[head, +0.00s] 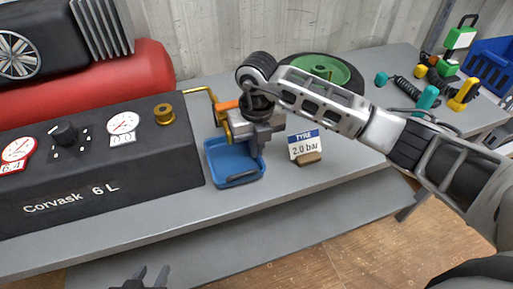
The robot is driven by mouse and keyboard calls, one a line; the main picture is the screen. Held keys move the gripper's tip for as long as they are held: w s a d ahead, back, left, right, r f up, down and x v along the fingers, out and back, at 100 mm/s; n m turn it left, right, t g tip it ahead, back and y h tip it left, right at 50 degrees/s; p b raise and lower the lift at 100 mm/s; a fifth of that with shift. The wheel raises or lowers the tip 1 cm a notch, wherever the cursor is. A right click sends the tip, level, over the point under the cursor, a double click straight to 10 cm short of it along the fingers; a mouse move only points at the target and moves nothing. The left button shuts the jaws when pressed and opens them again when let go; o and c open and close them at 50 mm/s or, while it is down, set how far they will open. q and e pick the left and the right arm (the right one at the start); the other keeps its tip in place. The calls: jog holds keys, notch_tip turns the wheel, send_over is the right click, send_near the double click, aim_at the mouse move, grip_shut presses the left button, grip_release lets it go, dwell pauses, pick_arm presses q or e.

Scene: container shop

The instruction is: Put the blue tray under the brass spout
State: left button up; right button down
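The blue tray (234,182) lies on the grey bench, just right of the black compressor's end. It looks empty in the part I can see. The brass spout (198,91) runs out from behind the compressor and bends down toward the tray's back left. Its lower end is partly hidden beside my gripper. My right gripper (258,148) points down over the tray's back right part and covers that rim. Its fingertips are hidden or too small to tell whether they hold the tray. My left gripper (150,275) is low at the bottom edge, fingers apart and empty, away from the tray.
An orange piece (227,105) shows beside the spout. A tyre card (304,146) reading 2.0 bar stands on a block right of the tray. A green-rimmed wheel (330,70) lies behind my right arm. The black compressor (100,165) fills the left. Bench in front is clear.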

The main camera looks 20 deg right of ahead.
jog(key=shift+f, duration=0.7)
jog(key=shift+f, duration=0.1)
jog(key=shift+f, duration=0.15)
jog(key=c, duration=1.7)
grip_release()
jog(key=shift+w+r, duration=0.1)
jog(key=shift+r, duration=0.3)
notch_tip(320, 180, up, 12)
jog(key=shift+f+b, duration=0.15)
jog(key=shift+b, duration=0.3)
